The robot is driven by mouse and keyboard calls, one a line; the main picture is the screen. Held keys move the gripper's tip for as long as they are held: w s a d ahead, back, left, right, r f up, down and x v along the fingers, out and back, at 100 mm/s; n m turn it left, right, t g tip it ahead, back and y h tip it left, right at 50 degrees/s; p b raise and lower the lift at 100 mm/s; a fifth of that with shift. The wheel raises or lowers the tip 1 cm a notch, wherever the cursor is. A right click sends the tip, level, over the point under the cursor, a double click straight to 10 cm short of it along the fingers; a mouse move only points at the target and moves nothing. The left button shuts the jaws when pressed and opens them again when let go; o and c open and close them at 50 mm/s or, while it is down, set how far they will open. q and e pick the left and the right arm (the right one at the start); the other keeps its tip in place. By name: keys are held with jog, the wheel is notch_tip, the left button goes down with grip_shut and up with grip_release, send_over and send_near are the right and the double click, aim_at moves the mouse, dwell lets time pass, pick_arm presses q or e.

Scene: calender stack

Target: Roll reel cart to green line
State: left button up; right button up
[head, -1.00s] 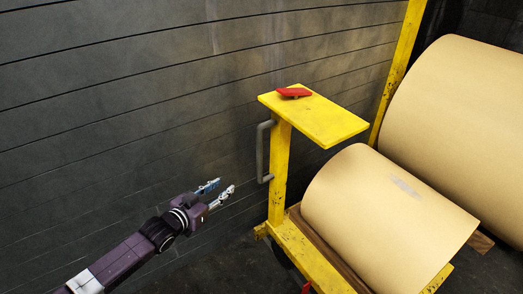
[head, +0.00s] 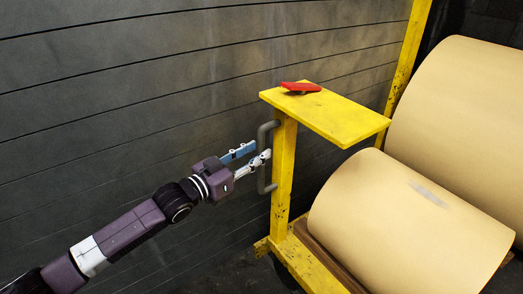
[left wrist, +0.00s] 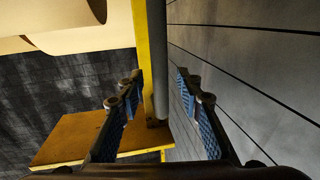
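The yellow reel cart (head: 285,170) stands against the dark wall. It carries a large tan paper reel (head: 405,225) and has a grey bar handle (head: 264,158) on its upright post. My left gripper (head: 260,153) is open, with its fingertips at the handle in the head view. In the left wrist view, the open fingers (left wrist: 160,82) point toward the grey handle (left wrist: 176,85) and the yellow post (left wrist: 147,60), which show in the gap between them. I cannot tell whether a finger touches the handle. My right gripper and the green line are not in view.
A yellow shelf (head: 328,113) tops the cart's post, with a red object (head: 300,87) on it. A larger tan reel (head: 465,130) stands behind at the right, beside another yellow post (head: 407,60). The plank wall (head: 120,100) runs close behind the handle.

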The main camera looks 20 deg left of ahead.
pick_arm(q)
jog(key=shift+x, duration=1.35)
jog(key=shift+c, duration=0.6)
grip_shut()
